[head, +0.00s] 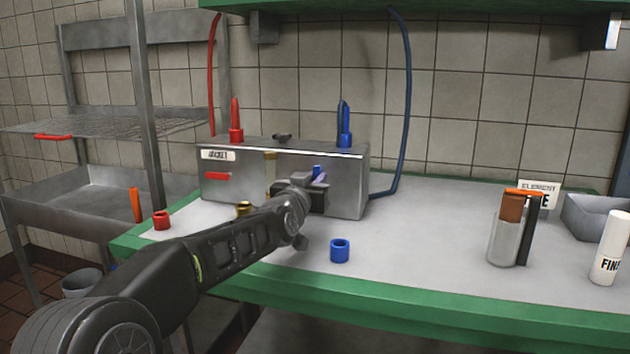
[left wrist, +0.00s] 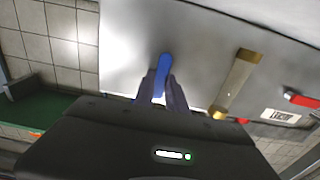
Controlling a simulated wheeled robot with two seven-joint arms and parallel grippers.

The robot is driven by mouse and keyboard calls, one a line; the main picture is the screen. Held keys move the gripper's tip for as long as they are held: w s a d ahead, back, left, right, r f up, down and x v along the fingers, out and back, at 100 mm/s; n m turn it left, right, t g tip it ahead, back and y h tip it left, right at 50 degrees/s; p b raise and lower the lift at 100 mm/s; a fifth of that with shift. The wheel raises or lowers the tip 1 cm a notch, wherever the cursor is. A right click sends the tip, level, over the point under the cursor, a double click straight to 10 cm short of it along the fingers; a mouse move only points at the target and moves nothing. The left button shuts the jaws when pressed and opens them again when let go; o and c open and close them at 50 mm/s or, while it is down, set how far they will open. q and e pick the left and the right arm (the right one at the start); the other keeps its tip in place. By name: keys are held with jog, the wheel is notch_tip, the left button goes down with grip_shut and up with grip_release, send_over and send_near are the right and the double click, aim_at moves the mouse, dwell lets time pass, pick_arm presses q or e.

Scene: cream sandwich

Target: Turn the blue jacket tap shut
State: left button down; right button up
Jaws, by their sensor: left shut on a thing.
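The blue jacket tap (head: 317,171) is a small blue lever on the front of the grey metal jacket box (head: 345,195), towards its right side. My left gripper (head: 316,184) is at the front of the box and shut on the blue tap. In the left wrist view the tap (left wrist: 163,68) stands out between the two dark fingertips (left wrist: 160,88) and looks slightly tilted from upright. The base of the tap is hidden by the fingers. My right gripper is not in either view.
A red lever (head: 217,176) and a brass strip (left wrist: 235,80) are on the same box front. A red ring (head: 162,220) and a blue ring (head: 340,250) lie on the green-edged table.

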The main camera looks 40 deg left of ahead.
pick_arm(q)
jog(key=shift+d+n, duration=0.1)
jog(key=shift+n, duration=0.3)
jog(key=n+b, duration=0.1)
jog(key=n, duration=0.4)
jog(key=d+r+n+b, duration=0.1)
jog(key=n, duration=0.5)
jog(key=n+b, duration=0.1)
jog(key=n, duration=0.5)
jog(key=shift+w+d+r, duration=0.25)
jog(key=shift+w+r, duration=0.05)
jog(key=shift+r, duration=0.05)
dwell(0.3)
jog(key=c, duration=1.4)
grip_release()
jog(key=shift+o, duration=0.2)
